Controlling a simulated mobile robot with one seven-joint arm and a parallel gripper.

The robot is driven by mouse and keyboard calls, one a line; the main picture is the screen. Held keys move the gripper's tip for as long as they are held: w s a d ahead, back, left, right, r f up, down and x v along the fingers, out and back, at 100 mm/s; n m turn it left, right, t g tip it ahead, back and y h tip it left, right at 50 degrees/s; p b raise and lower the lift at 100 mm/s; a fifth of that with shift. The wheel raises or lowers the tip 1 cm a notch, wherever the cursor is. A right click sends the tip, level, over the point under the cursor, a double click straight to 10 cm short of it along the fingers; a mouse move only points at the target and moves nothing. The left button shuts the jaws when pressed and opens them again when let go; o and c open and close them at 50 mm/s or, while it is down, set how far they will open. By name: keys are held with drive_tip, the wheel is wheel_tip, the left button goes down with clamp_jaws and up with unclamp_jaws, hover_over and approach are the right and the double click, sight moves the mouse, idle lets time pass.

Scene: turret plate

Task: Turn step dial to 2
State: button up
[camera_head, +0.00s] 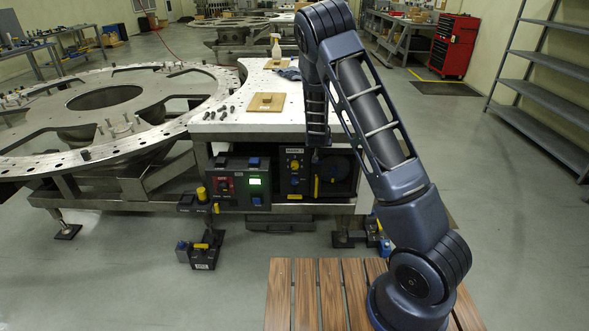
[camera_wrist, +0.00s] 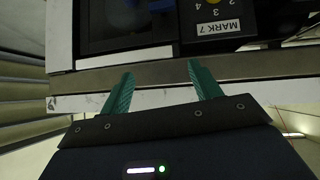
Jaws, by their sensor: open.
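The step dial seems to be the yellow knob (camera_head: 295,166) on the dark panel under the white table's front edge. In the wrist view only a sliver of a yellow knob (camera_wrist: 212,2) shows at the top edge, with the digits 2, 3 and 4 by it and a MARK 7 label (camera_wrist: 218,27). The dial's setting cannot be read. My gripper (camera_wrist: 160,82) is open and empty, its two green fingers apart from the panel and pointing toward the table edge. In the head view its fingers are not clearly visible; my wrist hangs just before the table.
A dark recessed unit (camera_head: 337,172) sits right of the dial. The white table (camera_head: 222,125) overhangs them. A large ring plate (camera_head: 30,165) stands left.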

drive_tip(key=w+a+f+n+t+h, duration=0.1)
drive_tip(key=w+a+f+t, duration=0.15)
drive_tip(key=f, duration=0.35)
drive_tip(key=w+a+f+n+t, duration=0.1)
drive_tip(key=a+f+n, duration=0.15)
drive_tip(key=f, duration=0.35)
drive_tip(key=n+t+y, duration=0.2)
drive_tip(key=n+t, duration=0.2)
drive_tip(key=t, duration=0.1)
approach(294, 166)
drive_tip(key=w, duration=0.9)
drive_tip(key=shift+w+d, duration=0.1)
drive_tip(key=shift+d, duration=0.15)
drive_tip(key=shift+c, duration=0.2)
drive_tip(key=c, duration=0.9)
